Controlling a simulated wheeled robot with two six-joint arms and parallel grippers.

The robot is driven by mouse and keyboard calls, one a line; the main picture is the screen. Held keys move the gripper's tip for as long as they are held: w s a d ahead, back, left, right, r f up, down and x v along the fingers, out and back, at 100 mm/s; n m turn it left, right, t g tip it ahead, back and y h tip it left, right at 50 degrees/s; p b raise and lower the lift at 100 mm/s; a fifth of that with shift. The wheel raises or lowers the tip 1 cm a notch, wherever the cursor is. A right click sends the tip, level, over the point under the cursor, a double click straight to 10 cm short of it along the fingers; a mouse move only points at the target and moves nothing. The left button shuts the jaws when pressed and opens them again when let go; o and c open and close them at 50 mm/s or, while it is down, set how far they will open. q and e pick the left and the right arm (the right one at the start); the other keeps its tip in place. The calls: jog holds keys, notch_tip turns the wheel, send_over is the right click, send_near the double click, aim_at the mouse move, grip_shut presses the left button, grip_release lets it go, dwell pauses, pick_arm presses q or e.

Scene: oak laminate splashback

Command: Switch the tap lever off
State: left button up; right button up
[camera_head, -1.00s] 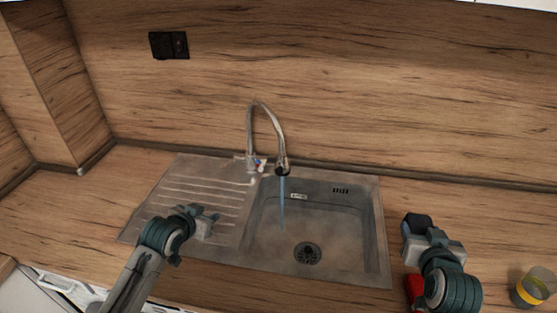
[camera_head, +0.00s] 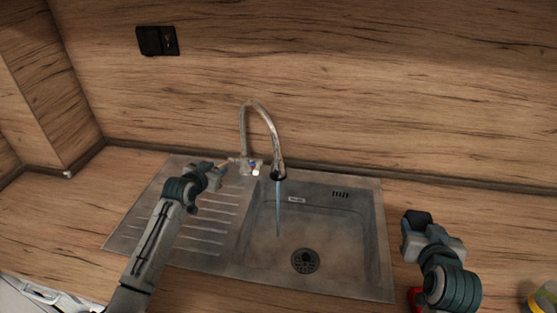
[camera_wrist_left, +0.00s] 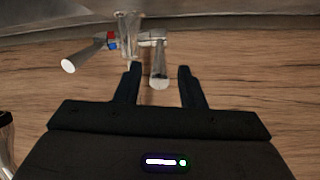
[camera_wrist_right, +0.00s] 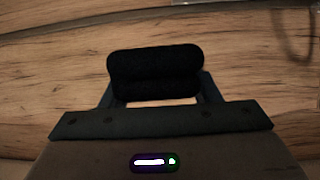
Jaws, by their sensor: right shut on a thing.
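The curved metal tap (camera_head: 262,112) stands behind the sink, and a thin water stream (camera_head: 278,208) runs from its spout. A red and blue mark shows on the tap's base. In the left wrist view the tap lever (camera_wrist_left: 159,62) points toward me, its end between the two fingertips of my left gripper (camera_wrist_left: 159,74). I see gaps on both sides, so the fingers are open around it. In the head view my left gripper (camera_head: 222,168) is just left of the tap base. My right gripper (camera_head: 420,238) is shut on a black rounded object (camera_wrist_right: 155,72), right of the sink.
The steel sink has a ribbed drainboard (camera_head: 190,215) on the left and a basin with a drain (camera_head: 305,260). A yellow-banded container (camera_head: 546,297) and a red item (camera_head: 415,297) are at the lower right. A black socket (camera_head: 157,41) is on the wooden splashback.

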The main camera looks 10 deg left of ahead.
aim_at(221, 165)
pick_arm(q)
jog(key=shift+p+x, duration=0.3)
jog(key=shift+x, duration=1.55)
grip_shut()
